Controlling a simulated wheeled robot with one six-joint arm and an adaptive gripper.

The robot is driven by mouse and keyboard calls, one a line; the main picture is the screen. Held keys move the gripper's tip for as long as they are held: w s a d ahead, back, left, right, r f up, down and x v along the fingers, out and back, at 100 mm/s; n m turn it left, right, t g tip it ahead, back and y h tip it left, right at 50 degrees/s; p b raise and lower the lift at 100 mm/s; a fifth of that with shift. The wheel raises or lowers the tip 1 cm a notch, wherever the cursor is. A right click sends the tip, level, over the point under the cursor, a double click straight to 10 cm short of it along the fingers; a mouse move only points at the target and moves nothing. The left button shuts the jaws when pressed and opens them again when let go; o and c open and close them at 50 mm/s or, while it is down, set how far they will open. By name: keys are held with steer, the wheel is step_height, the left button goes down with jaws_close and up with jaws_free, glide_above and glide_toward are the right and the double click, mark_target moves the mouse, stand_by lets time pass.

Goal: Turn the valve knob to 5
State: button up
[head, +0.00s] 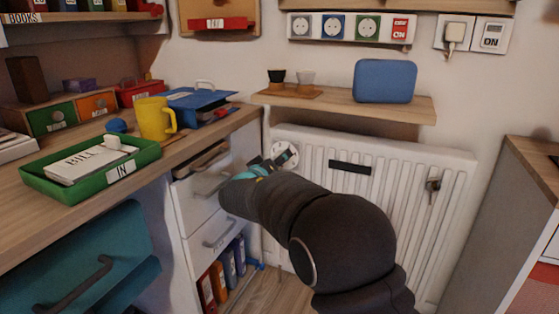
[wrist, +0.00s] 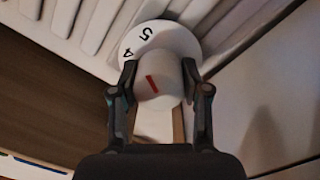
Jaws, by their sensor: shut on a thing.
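The valve knob (wrist: 158,85) is a white cylinder with a red line on its end face. Behind it is a round white dial (wrist: 172,42) with the digits 4 and 5 showing; the rest of its scale is hidden. The red line slants up and left; I cannot tell exactly which digit it meets. My gripper (wrist: 158,88) has one finger on each side of the knob and is shut on it. In the head view the dial (head: 285,154) sits at the radiator's upper left, and my gripper (head: 262,168) reaches it, mostly hiding the knob.
The white radiator (head: 390,165) is right of the dial. A wooden shelf (head: 340,104) with a blue case (head: 384,81) hangs above. The desk's white drawers (head: 205,185) stand close at left, one pulled partly out. A cabinet (head: 500,220) stands at right.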

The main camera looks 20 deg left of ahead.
steer(key=shift+a, duration=0.1)
steer(key=o, duration=1.1)
steer(key=shift+o, duration=0.2)
steer(key=shift+s, duration=0.1)
steer(key=s+a, duration=0.1)
steer(key=s, duration=1)
steer(key=shift+s+a, duration=0.2)
steer(key=shift+s, duration=0.15)
